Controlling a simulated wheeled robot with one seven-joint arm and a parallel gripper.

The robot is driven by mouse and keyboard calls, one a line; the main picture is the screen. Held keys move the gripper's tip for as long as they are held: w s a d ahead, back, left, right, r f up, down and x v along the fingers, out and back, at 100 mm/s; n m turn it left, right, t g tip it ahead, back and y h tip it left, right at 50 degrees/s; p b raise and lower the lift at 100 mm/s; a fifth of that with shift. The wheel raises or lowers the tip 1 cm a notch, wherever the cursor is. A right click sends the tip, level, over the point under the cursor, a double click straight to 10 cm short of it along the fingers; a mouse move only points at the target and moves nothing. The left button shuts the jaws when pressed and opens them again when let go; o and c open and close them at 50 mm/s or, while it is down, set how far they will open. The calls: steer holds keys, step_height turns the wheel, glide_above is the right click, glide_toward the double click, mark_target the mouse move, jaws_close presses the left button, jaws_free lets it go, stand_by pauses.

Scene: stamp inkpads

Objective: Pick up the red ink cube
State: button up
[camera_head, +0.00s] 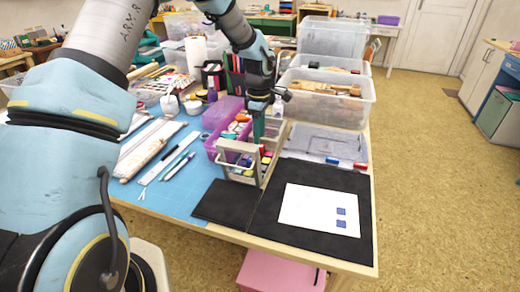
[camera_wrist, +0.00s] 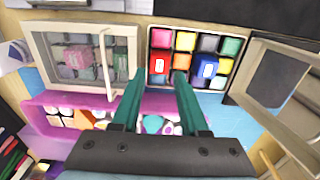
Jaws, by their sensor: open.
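In the wrist view, the red ink cube (camera_wrist: 160,64) sits in a tray of coloured ink cubes (camera_wrist: 151,41), with a pale mark on its top. A blue ink cube (camera_wrist: 208,69) with a similar mark is to its right. My gripper (camera_wrist: 161,76) is open and empty. Its two teal fingertips show on either side of the red cube's near edge; I cannot tell their height above it. In the head view, my gripper (camera_head: 259,136) points down over the ink tray area, and the arm partly hides the cubes.
A frame-like holder (camera_head: 238,147) stands close beside my gripper, and a purple bin (camera_head: 212,149) is to its left. Clear bins (camera_head: 331,108) stand behind at the right. White paper with blue stamp prints (camera_head: 315,209) lies on a black mat (camera_head: 355,246) in front.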

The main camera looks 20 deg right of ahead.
steer(key=shift+d+f+p, duration=0.15)
steer(key=shift+f+p, duration=0.35)
steer(key=shift+f, duration=1.45)
steer(key=shift+c, duration=0.4)
jaws_close()
